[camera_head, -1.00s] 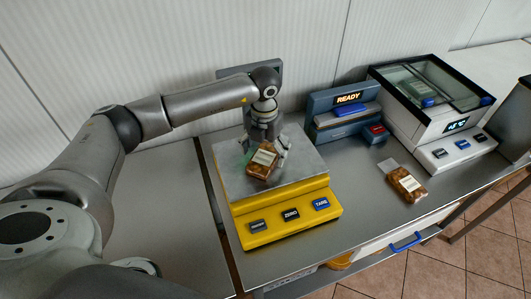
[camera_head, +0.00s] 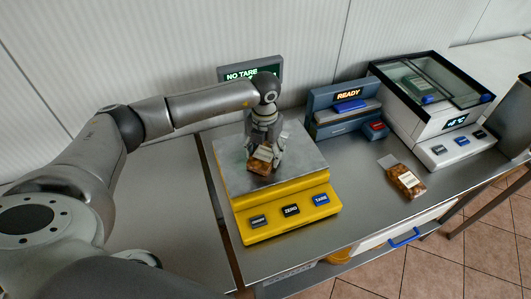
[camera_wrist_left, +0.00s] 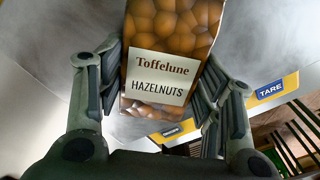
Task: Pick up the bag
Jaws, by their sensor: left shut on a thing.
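A bag of hazelnuts (camera_head: 260,166) with a cream label is at the steel plate of the yellow scale (camera_head: 240,180). My left gripper (camera_head: 265,154) points down over the plate and is shut on this bag. In the left wrist view the bag (camera_wrist_left: 172,40) sits between the two fingers, its label reading "Toffelune HAZELNUTS". The bag is tilted in the head view. Its lower end looks at or very close to the plate; contact is hidden. My right gripper is not in view.
The scale's display (camera_head: 240,75) reads "NO TARE", partly hidden by my arm. Another brown bag (camera_head: 405,181) lies on the counter to the right. A blue device (camera_head: 325,100) showing "READY" and a glass-topped white unit (camera_head: 425,115) stand behind it.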

